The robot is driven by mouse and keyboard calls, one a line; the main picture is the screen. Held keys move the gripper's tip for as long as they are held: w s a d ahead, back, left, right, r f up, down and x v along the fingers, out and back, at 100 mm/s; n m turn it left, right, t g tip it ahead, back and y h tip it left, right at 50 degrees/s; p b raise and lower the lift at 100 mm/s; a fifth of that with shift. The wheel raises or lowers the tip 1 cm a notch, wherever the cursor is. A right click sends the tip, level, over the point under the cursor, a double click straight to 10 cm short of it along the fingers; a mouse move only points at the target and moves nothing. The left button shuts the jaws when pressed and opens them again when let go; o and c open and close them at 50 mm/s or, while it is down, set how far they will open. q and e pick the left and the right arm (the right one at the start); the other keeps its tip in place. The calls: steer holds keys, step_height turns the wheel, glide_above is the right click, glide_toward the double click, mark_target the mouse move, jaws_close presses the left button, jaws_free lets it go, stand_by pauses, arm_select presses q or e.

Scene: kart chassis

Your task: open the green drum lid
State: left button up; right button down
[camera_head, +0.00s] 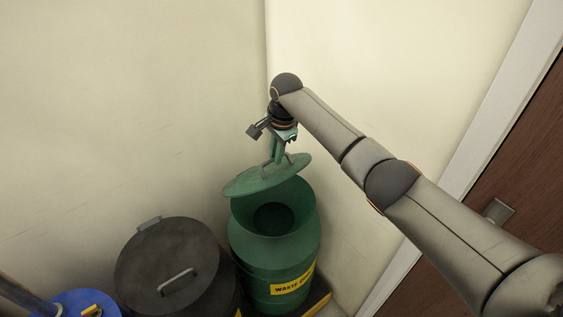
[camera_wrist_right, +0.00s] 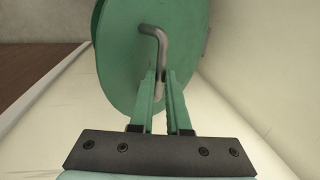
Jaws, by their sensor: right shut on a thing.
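The green drum (camera_head: 272,253) stands in the corner with a yellow label on its front, and its round mouth is uncovered. The green lid (camera_head: 262,179) is held above the drum, tilted, and its lower right part overlaps the drum's back rim in the head view. My right gripper (camera_head: 279,158) is shut on the lid's metal handle. In the right wrist view the green fingers meet at the bent grey handle (camera_wrist_right: 156,45), with the lid (camera_wrist_right: 125,70) behind it. Whether the lid touches the rim is unclear. My left gripper is not in view.
A black drum with a dark lid (camera_head: 172,262) and handle stands left of the green drum. A blue drum (camera_head: 80,303) is at the lower left. Walls (camera_head: 150,100) rise close behind, and a brown door (camera_head: 510,190) is at the right.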

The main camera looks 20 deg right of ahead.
steer(key=shift+w+a, duration=0.3)
steer(key=c, duration=1.3)
jaws_free()
steer(key=o, duration=0.3)
steer(key=shift+w+a+f, duration=0.1)
steer(key=shift+w+f, duration=0.05)
steer(key=shift+w, duration=0.1)
steer(key=shift+o, duration=0.6)
steer(key=shift+r, duration=0.2)
